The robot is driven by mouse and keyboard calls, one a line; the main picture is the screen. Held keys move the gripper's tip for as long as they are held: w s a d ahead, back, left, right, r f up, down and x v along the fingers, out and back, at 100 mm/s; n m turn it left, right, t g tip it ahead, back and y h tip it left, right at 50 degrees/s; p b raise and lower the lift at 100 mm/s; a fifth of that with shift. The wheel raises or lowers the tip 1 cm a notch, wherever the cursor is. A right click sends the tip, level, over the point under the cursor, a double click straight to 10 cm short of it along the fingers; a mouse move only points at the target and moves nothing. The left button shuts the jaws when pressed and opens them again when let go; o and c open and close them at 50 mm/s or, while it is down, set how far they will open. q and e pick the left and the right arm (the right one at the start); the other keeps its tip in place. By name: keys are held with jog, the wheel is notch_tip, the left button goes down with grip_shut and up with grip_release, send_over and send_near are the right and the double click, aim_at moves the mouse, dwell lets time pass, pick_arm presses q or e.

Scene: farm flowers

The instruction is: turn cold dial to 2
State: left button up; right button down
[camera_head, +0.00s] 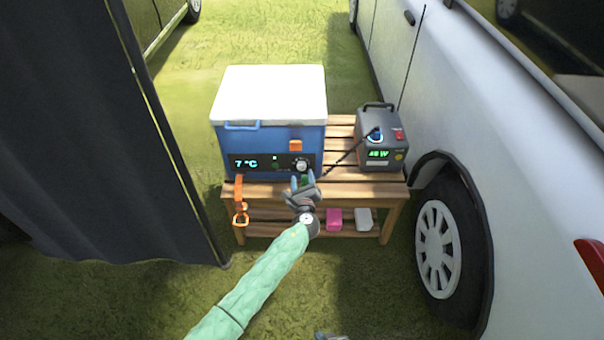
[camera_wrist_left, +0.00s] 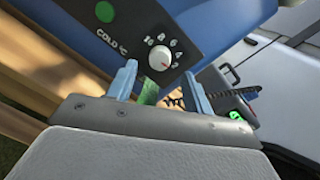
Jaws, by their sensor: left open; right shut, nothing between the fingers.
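The blue cooler (camera_head: 230,138) with a white lid stands on the slatted wooden table, and its front panel reads 7 °C. The white cold dial (camera_head: 301,165) is at the right of that panel. In the left wrist view the dial (camera_wrist_left: 160,59) shows with numbers around its upper side; I cannot read its exact setting. My left gripper (camera_head: 302,180) is open just in front of and below the dial. Its two blue fingers (camera_wrist_left: 162,85) stand apart with the dial ahead of them, not clearly touching it. Only a tip of my right gripper (camera_head: 331,337) shows at the bottom edge.
A grey power station (camera_head: 380,140) reading 48 W stands right of the cooler, with a black cable between them. An orange strap (camera_head: 240,205) hangs at the table's left front. A dark curtain (camera_head: 80,130) is left; a white vehicle (camera_head: 540,170) is right.

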pick_arm(q)
jog(key=shift+s+d, duration=0.1)
jog(key=shift+s, duration=1.95)
